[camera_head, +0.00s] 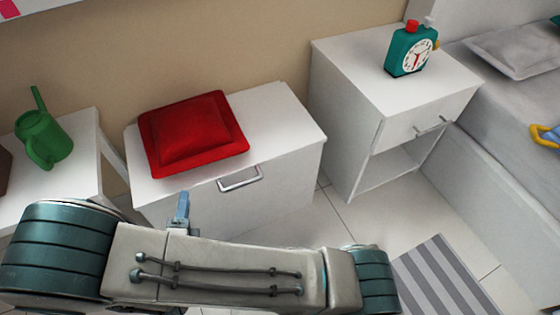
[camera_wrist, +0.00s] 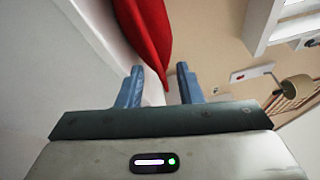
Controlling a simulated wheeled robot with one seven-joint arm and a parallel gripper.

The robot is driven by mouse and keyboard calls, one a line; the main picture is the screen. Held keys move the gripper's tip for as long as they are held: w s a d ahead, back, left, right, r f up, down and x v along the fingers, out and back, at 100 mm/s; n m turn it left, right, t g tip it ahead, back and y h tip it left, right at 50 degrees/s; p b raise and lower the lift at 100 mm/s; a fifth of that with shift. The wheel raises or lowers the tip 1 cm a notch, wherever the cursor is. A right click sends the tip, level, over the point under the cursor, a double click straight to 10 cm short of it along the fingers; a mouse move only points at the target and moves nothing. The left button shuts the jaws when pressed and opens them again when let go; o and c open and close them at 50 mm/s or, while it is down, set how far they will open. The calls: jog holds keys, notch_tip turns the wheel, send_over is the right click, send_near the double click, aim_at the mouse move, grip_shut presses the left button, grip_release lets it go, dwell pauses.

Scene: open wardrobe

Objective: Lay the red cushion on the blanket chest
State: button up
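The red cushion (camera_head: 193,134) lies flat on the left part of the top of the white blanket chest (camera_head: 285,125), which has a metal handle on its front. In the wrist view the cushion (camera_wrist: 150,32) shows just past my fingertips, its edge reaching toward the gap between them. My gripper (camera_wrist: 160,88) is open, with its two blue fingers apart and nothing clasped. In the head view one blue finger (camera_head: 182,208) shows at the chest's front, below the cushion; the rest is hidden behind my arm. I cannot tell whether a finger touches the cushion.
A white table (camera_head: 75,178) with a green watering can (camera_head: 43,138) stands left of the chest. A white nightstand (camera_head: 350,70) with a teal clock (camera_head: 411,52) stands to the right, then a grey bed (camera_head: 500,105). A striped rug (camera_head: 447,280) lies on the floor.

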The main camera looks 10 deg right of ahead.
jog(key=w+d+r+m+g+h, duration=0.1)
jog(key=d+r+m+g+h, duration=0.2)
jog(key=d+m, duration=0.4)
jog(key=w+d+r+m+g+h, duration=0.1)
jog(key=d+r+m+g+h, duration=0.15)
jog(key=d+m+g, duration=0.4)
jog(key=w+d+r+m+g+h, duration=0.15)
jog(key=d+m+g+h, duration=0.25)
jog(key=d+m, duration=0.4)
jog(key=s+d+r+m+g+y, duration=0.1)
jog(key=s+d+r+m+y, duration=0.3)
jog(key=m, duration=1)
jog(key=s+d+r+m+g+y, duration=0.2)
jog(key=m+y, duration=0.6)
jog(key=m, duration=0.6)
jog(key=shift+s+d+r, duration=0.85)
jog(key=shift+d+r, duration=0.05)
jog(key=shift+d, duration=0.3)
jog(key=shift+d+g, duration=0.1)
jog(key=shift+g, duration=0.15)
